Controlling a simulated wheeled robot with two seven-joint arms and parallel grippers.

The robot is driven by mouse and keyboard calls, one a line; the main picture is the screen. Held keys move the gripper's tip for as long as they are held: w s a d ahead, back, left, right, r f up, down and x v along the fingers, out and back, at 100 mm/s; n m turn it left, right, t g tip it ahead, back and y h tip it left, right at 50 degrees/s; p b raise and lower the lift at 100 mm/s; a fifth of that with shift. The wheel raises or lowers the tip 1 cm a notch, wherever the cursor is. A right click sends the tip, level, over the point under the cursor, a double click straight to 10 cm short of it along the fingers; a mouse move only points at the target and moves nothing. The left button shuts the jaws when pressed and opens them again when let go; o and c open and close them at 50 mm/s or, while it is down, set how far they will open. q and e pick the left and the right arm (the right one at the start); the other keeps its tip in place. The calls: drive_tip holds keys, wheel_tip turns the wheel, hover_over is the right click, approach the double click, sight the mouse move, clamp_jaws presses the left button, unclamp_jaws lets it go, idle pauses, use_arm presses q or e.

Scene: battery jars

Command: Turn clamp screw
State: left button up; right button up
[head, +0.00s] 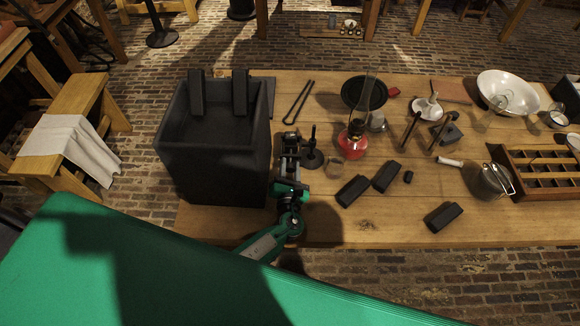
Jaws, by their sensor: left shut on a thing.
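My left gripper (290,143) reaches up from the table's front edge, just right of a large dark open tank (212,170). It is shut on a small dark thing, which I take to be the clamp screw; the fingers and dark surroundings mostly hide it. Just right of the gripper is a small black stand (313,158) with a round base and an upright post. I cannot tell whether the gripper touches the stand. Two dark upright blocks, a left one (197,93) and a right one (240,93), show at the tank's far rim. My right gripper is not in view.
On the wooden table (370,225) lie black blocks (353,190), a red oil lamp (358,143), black tongs (298,103), a dark pan (364,92), a white bowl (508,91), a metal jug (488,182) and a divided wooden tray (545,188). The table's front middle is mostly clear.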

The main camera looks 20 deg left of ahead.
use_arm(q)
drive_tip(key=shift+f, duration=0.1)
drive_tip(key=o, duration=1)
drive_tip(key=shift+s+d, duration=0.1)
drive_tip(key=shift+s, duration=0.4)
drive_tip(key=b+v, duration=0.3)
drive_tip(key=v, duration=0.9)
drive_tip(key=shift+b, duration=0.3)
drive_tip(key=shift+s+d, duration=0.15)
drive_tip(key=shift+s, duration=0.3)
